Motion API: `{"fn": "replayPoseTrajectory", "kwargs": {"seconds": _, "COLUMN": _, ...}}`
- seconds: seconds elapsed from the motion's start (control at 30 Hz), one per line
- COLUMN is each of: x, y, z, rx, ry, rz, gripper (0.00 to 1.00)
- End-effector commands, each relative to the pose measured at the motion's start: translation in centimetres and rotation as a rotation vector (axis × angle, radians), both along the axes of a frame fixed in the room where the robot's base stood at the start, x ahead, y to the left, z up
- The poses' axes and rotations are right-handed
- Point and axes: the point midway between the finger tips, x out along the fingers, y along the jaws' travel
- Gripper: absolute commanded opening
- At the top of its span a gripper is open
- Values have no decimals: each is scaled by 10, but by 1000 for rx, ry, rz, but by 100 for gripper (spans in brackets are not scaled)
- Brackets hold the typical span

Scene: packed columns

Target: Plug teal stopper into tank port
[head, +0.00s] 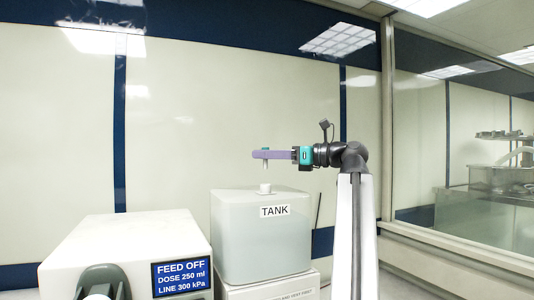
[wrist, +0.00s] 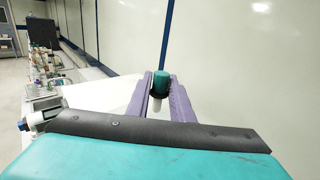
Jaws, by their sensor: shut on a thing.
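My gripper (head: 258,154), with long purple fingers, is shut on the teal stopper near the fingertips. In the wrist view the stopper (wrist: 161,77) shows a teal cap, a dark band and a pale stem between the fingers (wrist: 162,90). In the head view the pale stem (head: 265,164) points down, roughly upright. The translucent white tank (head: 235,240) is labelled TANK. Its port (head: 264,188) is a short white collar on the lid. The stopper is above the port, with a small gap between them. The port is not clearly visible in the wrist view.
The tank stands on a white box (head: 250,292). Left of it is a white machine (head: 110,245) with a blue display (head: 181,277) reading FEED OFF, DOSE 250 ml, LINE 300 kPa. A thin dark rod (head: 318,210) stands right of the tank. A window (head: 465,130) is at right.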

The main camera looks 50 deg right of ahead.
Motion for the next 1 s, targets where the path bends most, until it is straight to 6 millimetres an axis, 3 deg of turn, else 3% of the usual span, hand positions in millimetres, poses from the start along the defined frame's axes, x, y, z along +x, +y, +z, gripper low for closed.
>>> {"fn": "replayPoseTrajectory", "kwargs": {"seconds": 0.43, "x": -1, "y": -1, "z": -29, "rx": 0, "ry": 0, "rz": -2, "gripper": 0}}
{"fn": "replayPoseTrajectory", "kwargs": {"seconds": 1.0, "x": -1, "y": -2, "z": -32, "rx": 0, "ry": 0, "rz": -3, "gripper": 0}}
